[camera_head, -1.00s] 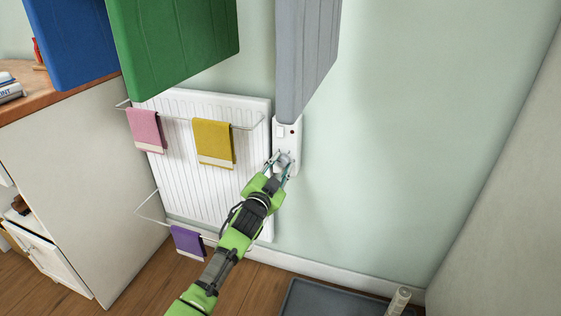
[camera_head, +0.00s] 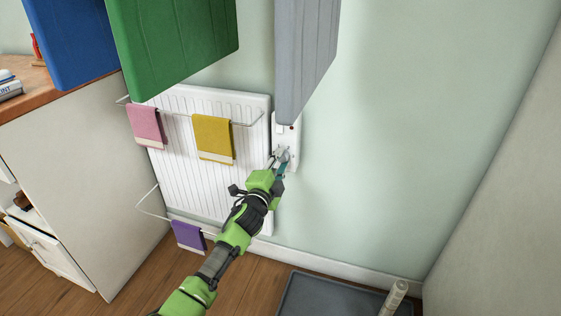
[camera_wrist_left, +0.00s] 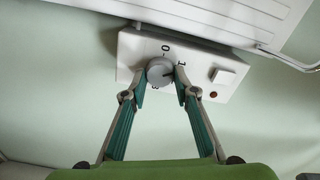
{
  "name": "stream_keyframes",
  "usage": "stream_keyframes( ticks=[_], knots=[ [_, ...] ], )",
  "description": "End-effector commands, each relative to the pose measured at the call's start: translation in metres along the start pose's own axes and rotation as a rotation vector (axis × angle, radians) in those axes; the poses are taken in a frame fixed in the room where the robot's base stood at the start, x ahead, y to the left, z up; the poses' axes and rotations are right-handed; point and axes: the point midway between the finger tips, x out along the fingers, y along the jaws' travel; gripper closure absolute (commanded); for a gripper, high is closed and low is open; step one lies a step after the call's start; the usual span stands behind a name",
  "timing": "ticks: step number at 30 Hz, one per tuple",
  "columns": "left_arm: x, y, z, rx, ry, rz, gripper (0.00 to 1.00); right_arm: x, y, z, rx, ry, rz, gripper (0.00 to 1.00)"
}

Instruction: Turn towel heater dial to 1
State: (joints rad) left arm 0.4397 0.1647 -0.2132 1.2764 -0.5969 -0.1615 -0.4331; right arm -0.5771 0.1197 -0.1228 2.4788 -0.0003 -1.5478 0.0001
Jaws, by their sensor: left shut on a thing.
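The towel heater's white control box (camera_head: 291,128) is on the wall just right of the white radiator. In the left wrist view the box (camera_wrist_left: 216,58) carries a round grey dial (camera_wrist_left: 159,70), a white switch and a small red light. The marks 0, 1 and 3 show around the dial, and part of the scale is hidden by a finger. The dial's dark pointer line is toward the 1 side. My left gripper (camera_head: 279,162) is at the box, and in the wrist view its fingertips (camera_wrist_left: 160,76) are shut on the dial's two sides. My right gripper is not in view.
The radiator (camera_head: 196,170) holds pink, yellow and purple towels on its rails. Blue, green and grey panels (camera_head: 306,55) hang above; the grey one hangs close over the box. A wooden-topped cabinet (camera_head: 80,170) stands at left. A dark tray (camera_head: 335,296) lies on the floor.

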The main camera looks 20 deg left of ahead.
Motion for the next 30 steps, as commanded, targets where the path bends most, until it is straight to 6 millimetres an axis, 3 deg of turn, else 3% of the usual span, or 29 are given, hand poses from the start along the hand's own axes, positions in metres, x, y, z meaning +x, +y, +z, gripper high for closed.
stream_keyframes(
  ticks=[13, 14, 15, 16, 30],
  knots=[
    [-0.0003, 0.0018, 0.0002, 0.01, -0.001, 0.003, 0.95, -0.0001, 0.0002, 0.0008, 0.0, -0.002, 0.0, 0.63],
    [-0.0003, 0.0018, 0.0002, 0.01, -0.001, 0.003, 0.71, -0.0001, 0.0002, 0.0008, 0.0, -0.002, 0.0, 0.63],
    [-0.0003, 0.0018, 0.0002, 0.01, -0.001, 0.003, 0.6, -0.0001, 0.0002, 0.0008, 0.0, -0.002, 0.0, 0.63],
    [-0.0003, 0.0018, 0.0003, 0.01, -0.001, 0.003, 0.56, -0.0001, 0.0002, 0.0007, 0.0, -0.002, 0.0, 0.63],
    [-0.0084, 0.001, 0.0005, 0.01, 0.0, 0.001, 0.56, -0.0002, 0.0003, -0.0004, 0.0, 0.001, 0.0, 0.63]
  ],
)
